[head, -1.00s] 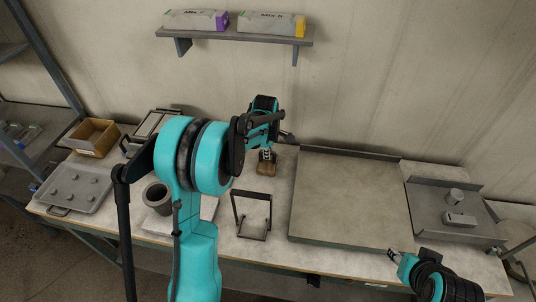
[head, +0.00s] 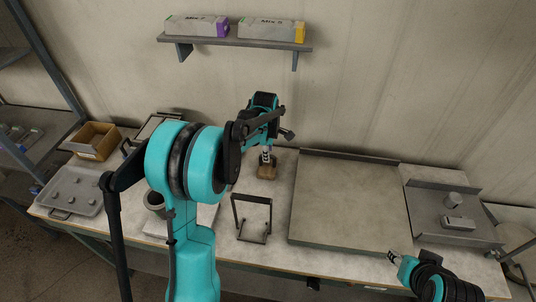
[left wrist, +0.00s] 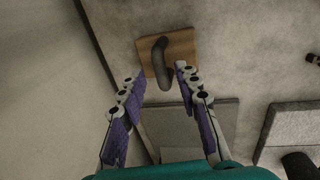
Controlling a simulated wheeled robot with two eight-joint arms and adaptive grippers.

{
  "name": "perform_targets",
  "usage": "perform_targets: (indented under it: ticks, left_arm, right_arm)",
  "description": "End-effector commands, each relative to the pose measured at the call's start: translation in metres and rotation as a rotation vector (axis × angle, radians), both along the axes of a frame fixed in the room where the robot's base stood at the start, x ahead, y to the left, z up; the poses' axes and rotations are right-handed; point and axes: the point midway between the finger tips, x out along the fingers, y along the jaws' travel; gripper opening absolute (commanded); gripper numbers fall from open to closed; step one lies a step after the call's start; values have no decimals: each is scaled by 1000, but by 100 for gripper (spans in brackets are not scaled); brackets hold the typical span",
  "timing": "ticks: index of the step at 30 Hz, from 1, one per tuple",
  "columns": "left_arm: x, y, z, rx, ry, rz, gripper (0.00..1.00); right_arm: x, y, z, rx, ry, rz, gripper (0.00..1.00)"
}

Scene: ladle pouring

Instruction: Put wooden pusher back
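The wooden pusher (head: 267,173) rests on the table beneath my left gripper. In the left wrist view it shows as a square wooden block (left wrist: 182,50) with a dark handle rising from it. My left gripper (head: 266,156) points down just above the block. In the left wrist view its two purple-padded fingers (left wrist: 157,75) stand apart, with the handle's end between or just beyond the fingertips. I see gaps on both sides of the handle. My right gripper (head: 393,256) is at the table's front right, away from the pusher, its fingers too small to judge.
A dark wire stand (head: 239,217) is in front of the pusher. A large flat plate (head: 350,200) lies to its right. A cardboard box (head: 94,140), a grey tray (head: 75,190) and a partly hidden pot (head: 154,200) are left. A wall shelf (head: 235,40) holds two packs.

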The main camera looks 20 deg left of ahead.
Motion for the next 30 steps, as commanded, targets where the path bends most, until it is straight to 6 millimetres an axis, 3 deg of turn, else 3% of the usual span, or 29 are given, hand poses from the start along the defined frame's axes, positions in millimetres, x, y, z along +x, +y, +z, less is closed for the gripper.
perform_targets:
  ticks: [1, 6, 12, 30]
  left_arm:
    - [-3, -1, 16, 0, 0, 0, 33]
    - [-9, -3, 52, 0, 0, 0, 33]
    - [-14, -4, 80, 0, 0, 0, 33]
    - [-16, -4, 86, 0, 0, 0, 33]
  right_arm:
    - [0, 0, 7, 0, 0, 0, 40]
    - [0, 0, 16, 0, 0, 0, 40]
    - [0, 0, 22, 0, 0, 0, 40]
    - [0, 0, 23, 0, 0, 0, 40]
